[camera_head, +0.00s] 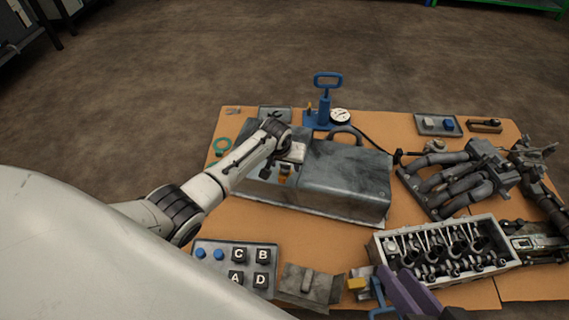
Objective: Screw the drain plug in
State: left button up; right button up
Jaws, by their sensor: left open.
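My left gripper (281,166) is open at the left end of a grey metal box-shaped housing (345,168). A small orange-yellow piece (285,177) shows just below its fingers, and it may be the drain plug. I cannot tell whether the fingers touch it or whether it sits in a hole. The gripper and forearm hide part of the housing's left end.
An orange-brown table (400,222) carries everything. A blue hand pump (323,108) and a gauge (340,116) stand behind the housing. Pipes (455,178) and an open engine block (445,252) fill the right side. A lettered button tray (235,262) lies in front.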

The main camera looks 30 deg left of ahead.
pick_arm(q)
jog(key=c, duration=1.2)
jog(key=shift+o, duration=0.2)
jog(key=shift+a+r+m, duration=0.1)
jog(key=shift+a+m, duration=0.05)
jog(key=shift+m, duration=0.25)
jog(key=shift+m+h+p, duration=0.3)
jog(key=shift+m+p, duration=0.05)
jog(key=shift+m, duration=0.25)
jog(key=shift+a+f+m+h, duration=0.15)
jog(key=shift+m+h, duration=0.35)
jog(key=shift+m, duration=0.7)
jog(key=shift+m+h+b, duration=0.4)
jog(key=shift+m+b, duration=0.2)
jog(key=shift+m, duration=0.4)
